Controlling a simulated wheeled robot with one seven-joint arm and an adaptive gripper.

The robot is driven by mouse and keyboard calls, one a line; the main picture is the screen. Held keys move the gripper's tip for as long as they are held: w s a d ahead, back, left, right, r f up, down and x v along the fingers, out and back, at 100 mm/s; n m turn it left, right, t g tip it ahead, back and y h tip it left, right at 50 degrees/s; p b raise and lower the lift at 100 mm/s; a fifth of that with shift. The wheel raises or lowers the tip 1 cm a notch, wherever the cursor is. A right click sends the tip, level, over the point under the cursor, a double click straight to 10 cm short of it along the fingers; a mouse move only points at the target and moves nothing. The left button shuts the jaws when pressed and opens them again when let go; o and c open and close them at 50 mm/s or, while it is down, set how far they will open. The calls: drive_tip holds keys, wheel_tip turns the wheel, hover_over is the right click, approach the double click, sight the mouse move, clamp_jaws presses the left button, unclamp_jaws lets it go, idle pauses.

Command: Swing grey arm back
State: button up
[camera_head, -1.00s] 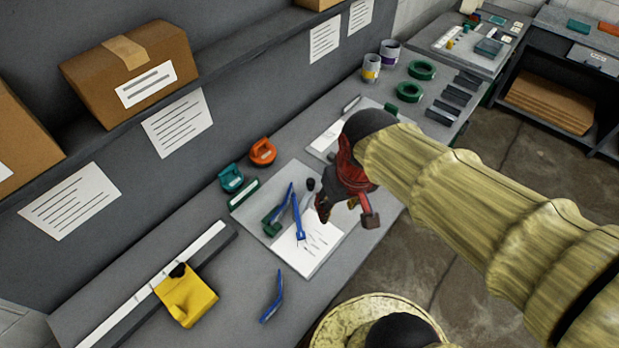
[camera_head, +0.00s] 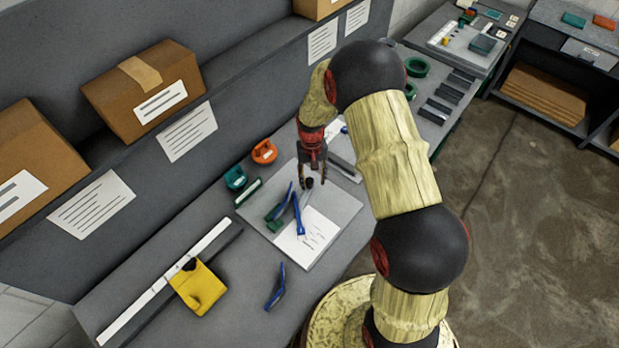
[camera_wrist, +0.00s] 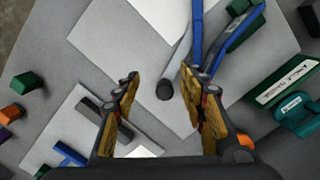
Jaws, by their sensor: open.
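A thin grey arm (camera_wrist: 181,52) with a round black knob (camera_wrist: 165,89) at its end lies over the grey board (camera_head: 345,208). In the head view the black knob (camera_head: 309,183) shows just below my fingertips, with the arm running down from it. Two blue bars, a left one (camera_head: 280,203) and a right one (camera_head: 298,214), lie beside the grey arm near a green block (camera_head: 274,223). My gripper (camera_head: 311,181) points down and is open. In the wrist view the knob appears between the fingers of my gripper (camera_wrist: 160,77), apart from both. I cannot tell its exact depth below the tips.
A white sheet (camera_head: 315,238) lies on the board. Cardboard boxes (camera_head: 142,95) sit on the shelf above.

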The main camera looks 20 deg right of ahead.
sight(310, 180)
drive_tip(key=w, duration=0.2)
drive_tip(key=w+r+t, duration=0.1)
drive_tip(key=shift+w+d, duration=0.15)
drive_tip(key=shift+w, duration=0.25)
drive_tip(key=shift+m, duration=0.3)
drive_tip(key=shift+f, duration=3.8)
drive_tip(key=shift+c, duration=0.4)
clamp_jaws()
